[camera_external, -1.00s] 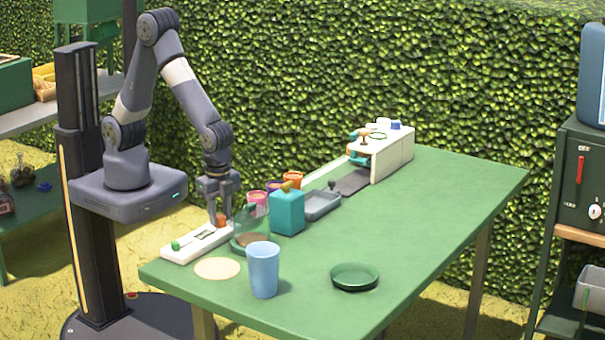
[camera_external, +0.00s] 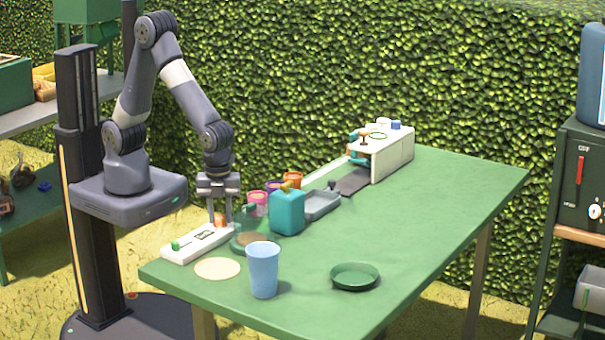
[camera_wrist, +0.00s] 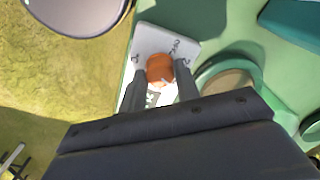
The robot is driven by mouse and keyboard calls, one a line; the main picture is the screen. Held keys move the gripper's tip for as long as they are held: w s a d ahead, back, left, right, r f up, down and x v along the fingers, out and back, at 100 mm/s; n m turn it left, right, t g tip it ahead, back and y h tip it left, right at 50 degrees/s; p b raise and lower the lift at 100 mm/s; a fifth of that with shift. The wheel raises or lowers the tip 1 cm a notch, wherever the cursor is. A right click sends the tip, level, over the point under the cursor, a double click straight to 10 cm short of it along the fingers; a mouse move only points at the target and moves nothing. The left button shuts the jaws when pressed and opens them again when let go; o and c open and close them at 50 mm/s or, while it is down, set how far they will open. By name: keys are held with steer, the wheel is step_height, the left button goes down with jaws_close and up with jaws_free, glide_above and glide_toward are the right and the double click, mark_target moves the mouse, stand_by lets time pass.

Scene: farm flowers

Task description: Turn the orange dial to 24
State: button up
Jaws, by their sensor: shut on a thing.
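The orange dial (camera_external: 219,220) stands at the right end of a white panel (camera_external: 183,252) on the green table's near left edge. In the wrist view, the orange dial (camera_wrist: 160,69) sits between my two fingers, with small dark marks around it on the white panel (camera_wrist: 150,38). My gripper (camera_external: 220,218) points down and is shut on the dial; it also shows in the wrist view (camera_wrist: 161,80). The panel has a small display (camera_external: 205,235) and a green knob (camera_external: 175,245). The display's reading is too small to tell and is partly hidden in the wrist view.
A green dish (camera_external: 245,249) sits close to the right of the panel. A teal box (camera_external: 287,214), pink cup (camera_external: 257,205), blue cup (camera_external: 263,272) and beige disc (camera_external: 217,268) are nearby. The right half of the table is mostly clear.

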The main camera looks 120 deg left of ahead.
mark_target(220, 217)
stand_by(0.5)
steer(key=o, duration=1)
steer(key=shift+c, duration=0.2)
steer(key=shift+r, duration=0.15)
step_height(220, 217, up, 11)
steer(key=shift+f, duration=0.2)
step_height(220, 217, down, 11)
steer(key=shift+r, duration=0.2)
steer(key=shift+f, duration=0.15)
